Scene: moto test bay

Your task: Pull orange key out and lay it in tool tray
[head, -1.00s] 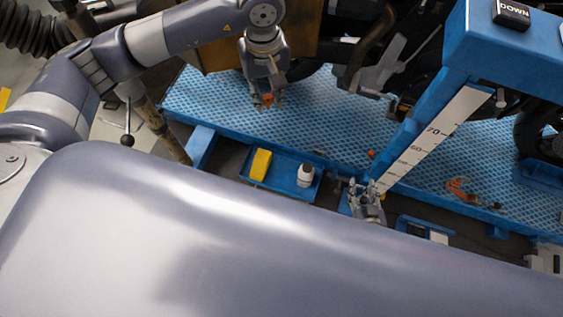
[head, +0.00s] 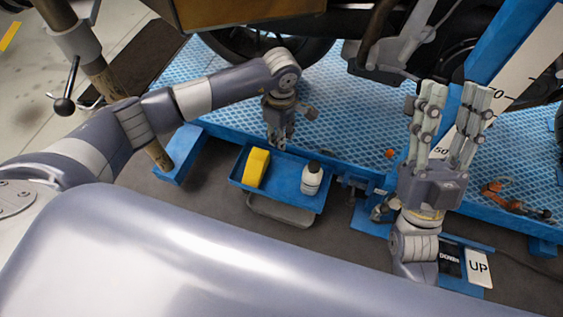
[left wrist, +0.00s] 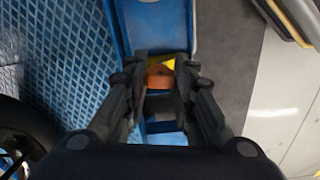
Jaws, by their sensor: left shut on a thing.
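My left gripper (head: 280,143) hangs just above the back edge of the blue tool tray (head: 284,180). It is shut on the orange key (left wrist: 160,79), which shows between its fingers in the left wrist view; in the head view the fingers hide it. The tray holds a yellow block (head: 256,167) at its left and a white bottle with a dark cap (head: 311,180) at its right, with bare floor between them. My right gripper (head: 453,95) is open and empty, fingers up, in front of the ruled blue post.
The blue lift platform (head: 340,125) lies behind the tray. A small orange piece (head: 389,153) and orange straps (head: 510,197) are on it. A white-scaled post (head: 510,85) rises at the right. A pedal with an UP label (head: 478,266) lies on the floor.

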